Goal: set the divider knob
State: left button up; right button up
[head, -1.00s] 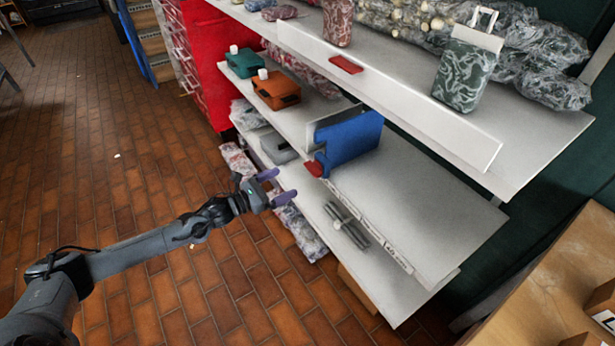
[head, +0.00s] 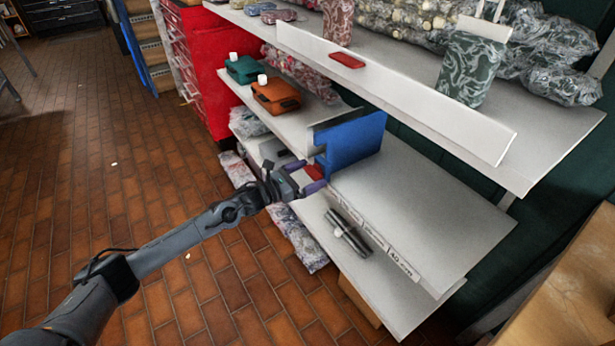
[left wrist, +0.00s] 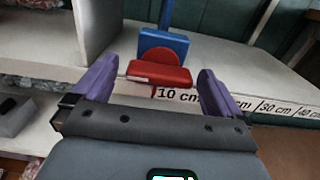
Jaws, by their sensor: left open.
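The blue divider (head: 352,145) stands upright on the middle shelf, with the red knob (head: 313,172) at its front edge. The left wrist view shows the knob (left wrist: 160,74) in front of the blue divider (left wrist: 165,42), just above the "10 cm" mark. My left gripper (head: 308,177) is open at the shelf's front edge. Its purple fingertips stand one on each side of the knob, with a gap on both sides in the left wrist view. The scale strip (head: 372,234) runs along the shelf edge, with marks up to 40 cm. My right gripper is not in view.
Teal (head: 242,69) and orange (head: 277,96) boxes stand on the shelf behind the divider. The shelf right of the divider is bare. The upper shelf (head: 395,90) overhangs, with a small red piece (head: 347,61) on its white front board. A dark cylinder (head: 348,233) lies on the lower shelf.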

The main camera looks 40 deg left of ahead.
pick_arm(q)
jog(key=shift+c, duration=0.3)
jog(key=c, duration=1)
jog(key=shift+o, duration=0.2)
